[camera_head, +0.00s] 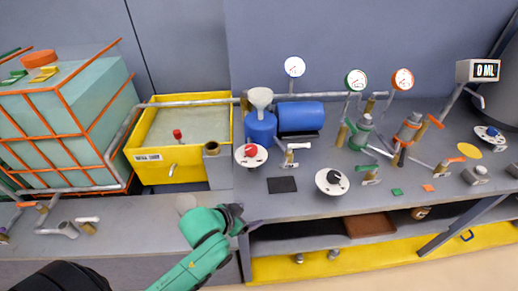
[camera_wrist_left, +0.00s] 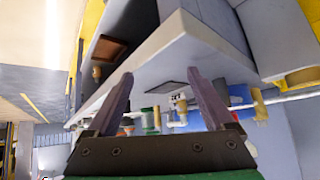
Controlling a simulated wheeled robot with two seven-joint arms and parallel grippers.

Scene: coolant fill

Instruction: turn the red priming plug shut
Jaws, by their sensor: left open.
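A red knob (camera_head: 250,151) sits on a white round disc at the left end of the bench, beside the blue pump body (camera_head: 260,127). A second small red piece (camera_head: 177,134) stands in the yellow basin; I cannot tell from the picture which is the priming plug. My left gripper (camera_head: 243,220) is open and empty, low at the bench's front edge, in front of and below the red knob. In the left wrist view its two fingers (camera_wrist_left: 158,76) are spread apart, with the bench edge and fittings beyond. My right gripper is not in view.
The bench (camera_head: 285,212) holds a black-knobbed disc (camera_head: 332,181), a dark mat (camera_head: 282,185), pipes, valves and gauges. The yellow basin (camera_head: 143,172) and an orange-caged tank (camera_head: 70,125) stand left. The bench's front strip is mostly clear.

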